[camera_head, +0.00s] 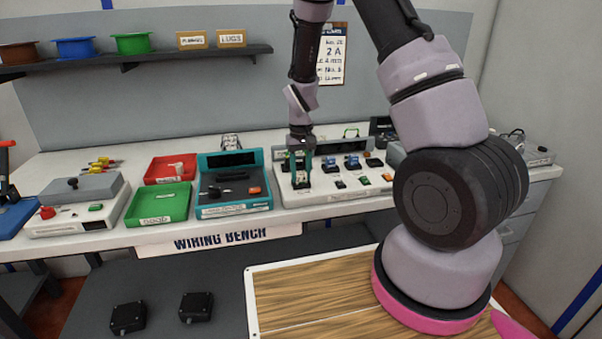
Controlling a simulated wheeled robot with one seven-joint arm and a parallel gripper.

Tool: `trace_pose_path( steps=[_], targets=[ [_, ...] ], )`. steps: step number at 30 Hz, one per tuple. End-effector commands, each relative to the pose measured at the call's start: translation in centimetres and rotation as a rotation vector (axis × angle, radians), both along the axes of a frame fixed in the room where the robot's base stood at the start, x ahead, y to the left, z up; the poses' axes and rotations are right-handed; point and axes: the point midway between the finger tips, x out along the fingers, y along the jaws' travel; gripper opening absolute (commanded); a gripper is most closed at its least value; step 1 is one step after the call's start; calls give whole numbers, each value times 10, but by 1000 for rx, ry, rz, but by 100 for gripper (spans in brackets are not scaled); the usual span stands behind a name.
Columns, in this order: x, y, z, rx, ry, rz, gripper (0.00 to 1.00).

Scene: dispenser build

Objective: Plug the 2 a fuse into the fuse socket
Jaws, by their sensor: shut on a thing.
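My gripper (301,178) is low over the left end of a pale panel (320,198) on the bench. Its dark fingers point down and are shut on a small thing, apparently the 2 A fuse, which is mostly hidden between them. I cannot tell whether the fuse touches the panel or sits in a socket. The fuse socket cannot be made out and may be behind the fingers. A hanging clipboard (331,55) reads "2 A".
Blue parts (352,162) stand on the panel right of my gripper. A teal device (234,183) is close on the left, then a green tray (159,204) and a red tray (170,169). My arm covers the bench's right part.

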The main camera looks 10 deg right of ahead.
Motion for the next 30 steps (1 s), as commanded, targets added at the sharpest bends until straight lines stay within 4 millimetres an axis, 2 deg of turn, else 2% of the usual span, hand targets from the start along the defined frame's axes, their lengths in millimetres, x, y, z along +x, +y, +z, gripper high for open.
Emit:
trace_pose_path(
  steps=[28,29,30],
  targets=[
    [-2,0,-10,-1,6,1,0],
    [-2,0,-10,-2,6,1,52],
    [-2,0,-10,-2,7,1,68]
  ],
)
